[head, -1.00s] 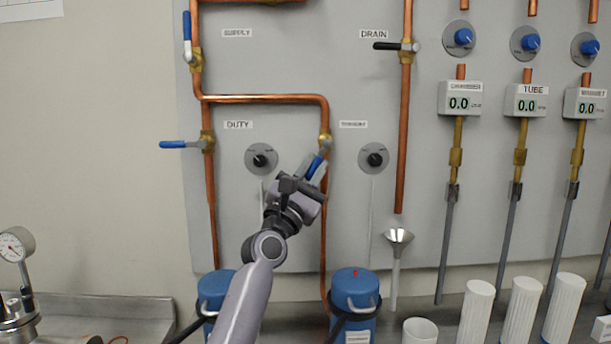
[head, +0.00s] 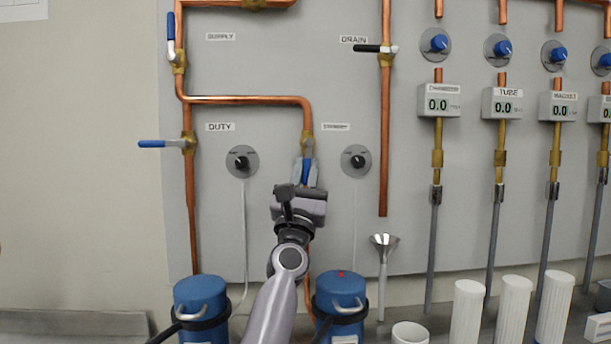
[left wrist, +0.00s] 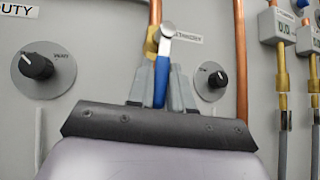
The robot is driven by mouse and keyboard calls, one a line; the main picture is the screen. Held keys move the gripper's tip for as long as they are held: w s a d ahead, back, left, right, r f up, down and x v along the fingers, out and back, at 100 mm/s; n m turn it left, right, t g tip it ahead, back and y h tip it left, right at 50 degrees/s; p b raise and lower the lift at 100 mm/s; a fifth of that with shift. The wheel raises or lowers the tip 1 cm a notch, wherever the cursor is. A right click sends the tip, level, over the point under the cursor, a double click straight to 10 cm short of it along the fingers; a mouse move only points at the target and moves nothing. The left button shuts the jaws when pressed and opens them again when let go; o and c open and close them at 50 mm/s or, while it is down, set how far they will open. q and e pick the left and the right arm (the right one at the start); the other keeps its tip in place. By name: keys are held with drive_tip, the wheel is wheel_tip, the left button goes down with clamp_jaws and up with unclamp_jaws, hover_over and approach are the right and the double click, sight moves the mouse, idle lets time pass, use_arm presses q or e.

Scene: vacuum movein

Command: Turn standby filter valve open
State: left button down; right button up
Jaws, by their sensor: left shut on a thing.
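The standby valve's blue lever (head: 306,172) hangs down from the brass valve body (head: 307,140), in line with the copper pipe. The label (head: 336,127) beside it is too blurred to read fully in the head view. My left gripper (head: 306,180) has its fingers on both sides of the lever and is shut on it. In the left wrist view the blue lever (left wrist: 161,82) stands between the grey fingertips (left wrist: 161,92), with its metal end above them. My right gripper is not in view.
The duty valve lever (head: 152,144) points left, across its pipe. The black drain lever (head: 370,48) also lies crosswise. Knobs (head: 242,162) (head: 357,161) flank the standby pipe.

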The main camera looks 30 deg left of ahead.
use_arm(q)
drive_tip(key=c, duration=1.1)
unclamp_jaws()
drive_tip(key=shift+c, duration=0.2)
drive_tip(key=shift+s, duration=0.1)
drive_tip(key=v, duration=0.7)
drive_tip(key=shift+b, duration=0.3)
